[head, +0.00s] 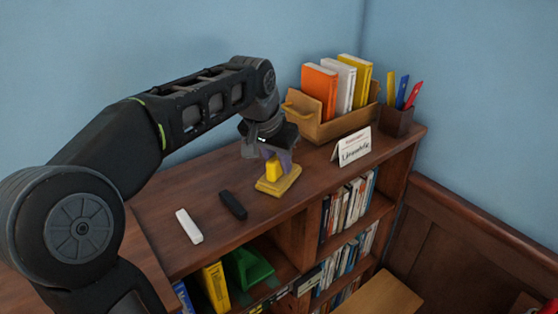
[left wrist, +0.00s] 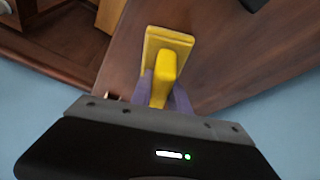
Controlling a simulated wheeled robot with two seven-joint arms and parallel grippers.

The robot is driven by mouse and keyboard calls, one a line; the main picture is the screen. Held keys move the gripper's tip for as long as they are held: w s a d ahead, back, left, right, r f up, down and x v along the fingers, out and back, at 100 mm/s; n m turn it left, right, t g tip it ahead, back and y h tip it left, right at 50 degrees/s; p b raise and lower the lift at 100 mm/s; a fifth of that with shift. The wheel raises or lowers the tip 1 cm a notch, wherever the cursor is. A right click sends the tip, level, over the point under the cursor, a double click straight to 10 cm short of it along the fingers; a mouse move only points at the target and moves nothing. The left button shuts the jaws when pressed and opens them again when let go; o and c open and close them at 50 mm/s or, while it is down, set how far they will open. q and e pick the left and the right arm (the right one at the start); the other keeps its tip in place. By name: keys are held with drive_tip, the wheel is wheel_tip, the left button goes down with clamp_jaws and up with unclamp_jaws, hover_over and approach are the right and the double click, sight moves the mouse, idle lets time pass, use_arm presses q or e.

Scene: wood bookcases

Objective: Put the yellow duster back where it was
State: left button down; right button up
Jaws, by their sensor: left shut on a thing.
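The yellow duster (head: 277,180) is on the brown top of the bookcase (head: 157,219), right of a black bar. It has a flat yellow base and an upright yellow handle. My left gripper (head: 277,163) comes down over it and is shut on the handle. In the left wrist view the duster (left wrist: 168,45) shows with its handle between the purple-grey fingers of the gripper (left wrist: 162,92). The base looks to be at or very near the wood; I cannot tell whether it touches. My right gripper is in neither view.
A white bar (head: 189,226) and the black bar (head: 233,205) lie left of the duster. Behind it stand a wooden book holder (head: 334,126), a white card (head: 352,147) and a pen cup (head: 397,121). Shelves below hold books and a green object (head: 247,268).

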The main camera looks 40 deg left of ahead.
use_arm(q)
drive_tip(key=c, duration=1.3)
unclamp_jaws()
drive_tip(key=shift+o, duration=0.2)
drive_tip(key=shift+r, duration=0.1)
drive_tip(key=v, duration=1.2)
drive_tip(key=shift+w, duration=0.1)
